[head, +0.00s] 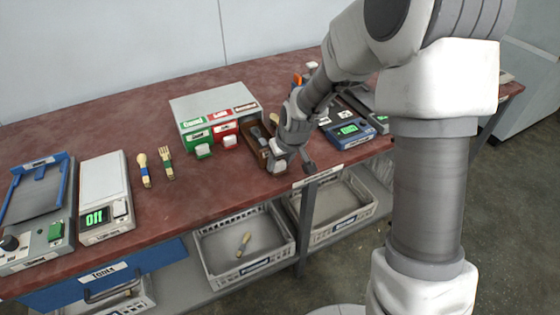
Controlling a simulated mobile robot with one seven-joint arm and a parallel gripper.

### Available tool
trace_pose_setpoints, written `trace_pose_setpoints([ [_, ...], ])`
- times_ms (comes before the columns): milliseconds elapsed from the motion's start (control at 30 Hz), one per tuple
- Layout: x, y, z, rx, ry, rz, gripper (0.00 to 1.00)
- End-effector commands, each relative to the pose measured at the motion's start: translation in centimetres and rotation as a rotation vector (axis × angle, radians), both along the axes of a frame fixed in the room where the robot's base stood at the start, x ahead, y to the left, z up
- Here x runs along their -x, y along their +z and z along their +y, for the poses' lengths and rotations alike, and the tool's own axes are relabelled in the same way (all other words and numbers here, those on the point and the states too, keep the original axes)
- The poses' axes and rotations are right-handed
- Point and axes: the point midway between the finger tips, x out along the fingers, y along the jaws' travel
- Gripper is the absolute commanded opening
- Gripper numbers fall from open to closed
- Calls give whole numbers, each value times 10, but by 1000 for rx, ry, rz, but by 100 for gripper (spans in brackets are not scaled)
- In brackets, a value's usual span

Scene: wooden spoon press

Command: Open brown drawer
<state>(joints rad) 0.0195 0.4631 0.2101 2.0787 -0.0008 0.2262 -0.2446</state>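The brown drawer (262,152) sticks out from the right side of a grey cabinet (212,100) on the red-brown table. It is pulled well out, and a dark utensil lies inside it. A white knob (277,167) is at its front end. My gripper (286,160) is at the drawer's front, beside or around the knob. My wrist covers part of the drawer's right side. The fingers are too small and hidden to show whether they are shut on the knob.
A wooden spoon (144,170) and fork (166,164) lie left of the cabinet. A scale (104,195) and a blue device (352,130) flank the area. Baskets (243,248) stand below.

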Motion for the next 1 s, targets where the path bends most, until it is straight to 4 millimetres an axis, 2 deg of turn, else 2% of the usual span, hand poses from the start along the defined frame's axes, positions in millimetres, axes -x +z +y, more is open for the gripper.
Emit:
trace_pose_setpoints([
  [33, 0, 0, 0, 0, 0, -1, 62],
  [100, 0, 0, 0, 0, 0, -1, 74],
  [133, 0, 0, 0, 0, 0, 0, 78],
  [433, 0, 1, 0, 0, 0, 0, 78],
  [567, 3, 12, -2, 0, -1, -2, 78],
  [667, 9, 27, -5, 0, -2, -3, 78],
  [1000, 35, 99, -16, 1, -3, -5, 78],
])
